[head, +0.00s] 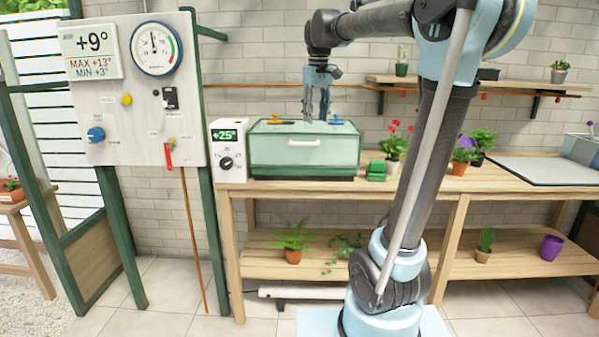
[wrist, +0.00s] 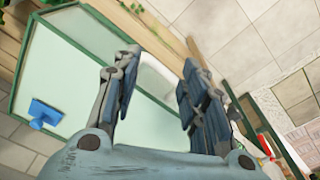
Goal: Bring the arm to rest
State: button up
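My gripper (head: 317,112) points down above the lid of the green box (head: 305,157) on the wooden bench, in the head view. In the wrist view my gripper (wrist: 155,75) has its two fingers apart, with nothing between them. My arm rises from its light blue base at the lower right and bends over to the left. In the wrist view the pale lid of the green box (wrist: 70,75) lies below the fingers. Whether the fingertips touch the lid cannot be told.
A white controller (head: 228,150) reading +25° stands left of the box. Small green blocks (head: 376,171) and potted flowers (head: 393,150) stand to its right. A gauge panel (head: 143,90) stands at the left. A wall shelf (head: 430,82) with pots runs behind my arm.

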jog(key=s+d+f+m, duration=0.1)
jog(key=s+d+f, duration=0.3)
jog(key=s+f, duration=0.5)
jog(key=s+d+f+m+t, duration=0.1)
jog(key=s+d+f+m, duration=0.1)
jog(key=s+d+f, duration=0.3)
jog(key=s+d+f+m, duration=0.2)
jog(key=s+d+f, duration=0.2)
jog(key=s+f, duration=0.9)
notch_tip(320, 180, down, 5)
jog(key=shift+s+d+f, duration=0.2)
jog(key=shift+s+d, duration=0.1)
jog(key=shift+s, duration=0.05)
jog(key=shift+w+f, duration=0.2)
jog(key=shift+w, duration=0.3)
